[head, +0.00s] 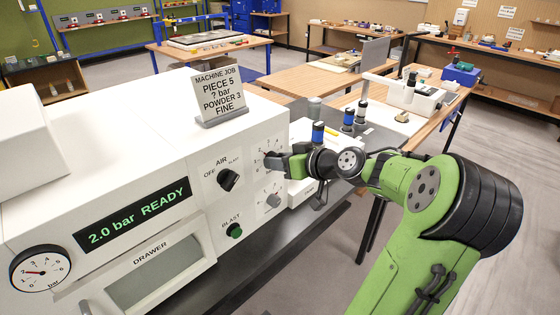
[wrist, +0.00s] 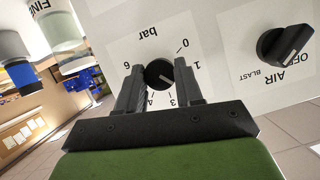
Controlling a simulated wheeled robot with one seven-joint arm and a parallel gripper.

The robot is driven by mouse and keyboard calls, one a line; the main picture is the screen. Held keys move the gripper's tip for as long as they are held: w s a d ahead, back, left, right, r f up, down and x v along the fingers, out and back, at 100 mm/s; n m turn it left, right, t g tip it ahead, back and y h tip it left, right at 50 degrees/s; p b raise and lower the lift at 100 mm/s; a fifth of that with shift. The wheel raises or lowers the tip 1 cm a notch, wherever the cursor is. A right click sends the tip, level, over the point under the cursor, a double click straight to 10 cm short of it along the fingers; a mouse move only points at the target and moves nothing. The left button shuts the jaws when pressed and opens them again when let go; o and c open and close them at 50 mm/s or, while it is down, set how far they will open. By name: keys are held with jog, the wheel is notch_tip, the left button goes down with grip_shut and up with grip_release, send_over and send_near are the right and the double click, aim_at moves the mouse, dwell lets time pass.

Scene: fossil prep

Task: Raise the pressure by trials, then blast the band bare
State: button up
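The white blasting machine (head: 130,130) fills the left of the head view. Its display (head: 135,212) reads "2.0 bar READY". The round gauge (head: 41,271) has a red needle pointing left. The pressure knob (wrist: 160,74), black with a white mark, sits on a bar scale in the upside-down wrist view. My gripper (wrist: 160,75) has a finger on each side of this knob, with no clear gap, and seems shut on it. In the head view my gripper (head: 278,164) hides most of this dial. The AIR switch (head: 229,179), green BLAST button (head: 234,230) and drawer (head: 155,275) are untouched by me.
A job sign (head: 218,97) on the machine reads piece 5, ? bar, powder 3, fine. A grey lower dial (head: 273,200) lies below my gripper. Blue-banded bottles (head: 348,119) stand on the bench behind. Several workbenches stand farther back, with open floor between.

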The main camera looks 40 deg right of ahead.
jog(key=c, duration=0.3)
jog(key=shift+c, duration=0.2)
jog(key=m+y+p, duration=0.1)
jog(key=m+p, duration=0.1)
jog(key=p, duration=0.1)
jog(key=shift+d+r+m+y, duration=0.1)
jog(key=shift+m+y, duration=0.2)
jog(key=shift+y, duration=0.1)
jog(key=shift+m+t+y+p, duration=0.3)
jog(key=shift+m+y+p, duration=0.5)
jog(key=shift+m+p, duration=0.75)
jog(key=shift+f, duration=0.2)
jog(key=o, duration=1)
jog(key=shift+d, duration=0.1)
jog(key=shift+o, duration=0.2)
